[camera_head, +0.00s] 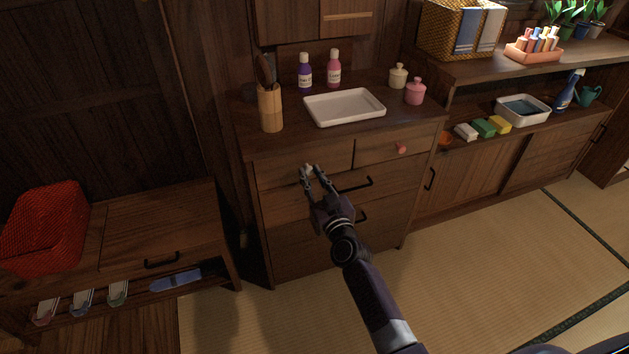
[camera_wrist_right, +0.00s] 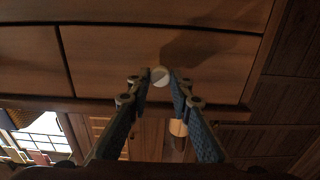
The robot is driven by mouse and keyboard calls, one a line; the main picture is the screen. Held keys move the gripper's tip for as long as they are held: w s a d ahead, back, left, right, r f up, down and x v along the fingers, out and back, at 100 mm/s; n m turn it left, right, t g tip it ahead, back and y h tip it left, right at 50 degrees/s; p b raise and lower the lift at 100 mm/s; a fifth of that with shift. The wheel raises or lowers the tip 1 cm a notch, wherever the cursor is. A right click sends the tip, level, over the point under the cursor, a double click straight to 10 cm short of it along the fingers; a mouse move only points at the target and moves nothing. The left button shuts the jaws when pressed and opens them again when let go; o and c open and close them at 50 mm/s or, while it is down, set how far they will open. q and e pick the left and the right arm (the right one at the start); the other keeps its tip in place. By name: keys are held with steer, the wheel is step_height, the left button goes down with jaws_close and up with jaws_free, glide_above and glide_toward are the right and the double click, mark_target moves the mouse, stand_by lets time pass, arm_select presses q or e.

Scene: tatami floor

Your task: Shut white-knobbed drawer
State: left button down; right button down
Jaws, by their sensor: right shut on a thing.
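The white knob (camera_head: 307,168) is on the left drawer (camera_head: 277,172) of the dark wooden cabinet's top row. My right gripper (camera_head: 309,175) reaches up to it from below in the head view. In the right wrist view, the round white knob (camera_wrist_right: 160,75) sits between the tips of my right gripper (camera_wrist_right: 160,82), which is shut on it. The drawer front (camera_wrist_right: 150,50) looks about flush with its neighbour; I cannot tell whether a small gap is left. The fingers cover part of the knob. My left gripper is not in view.
The neighbouring drawer has a pink knob (camera_head: 401,149). Black-handled drawers (camera_head: 370,182) lie below. On top stand a white tray (camera_head: 344,107), a utensil holder (camera_head: 270,108), bottles (camera_head: 305,73) and jars (camera_head: 415,92). A red basket (camera_head: 45,228) stands left; tatami (camera_head: 480,270) is clear.

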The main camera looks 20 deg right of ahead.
steer(key=shift+w+r, duration=0.1)
steer(key=shift+r, duration=0.1)
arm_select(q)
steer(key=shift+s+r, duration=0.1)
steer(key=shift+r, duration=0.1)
arm_select(e)
steer(key=c, duration=2)
jaws_free()
steer(key=shift+c, duration=0.2)
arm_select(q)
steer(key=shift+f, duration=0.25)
arm_select(e)
steer(key=o, duration=0.3)
steer(key=shift+w+f, duration=0.15)
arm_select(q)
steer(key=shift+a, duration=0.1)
arm_select(e)
steer(key=shift+s+f, duration=0.1)
steer(key=shift+s, duration=0.25)
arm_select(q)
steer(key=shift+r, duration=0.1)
arm_select(e)
steer(key=s, duration=1.1)
steer(key=shift+s+d, duration=0.2)
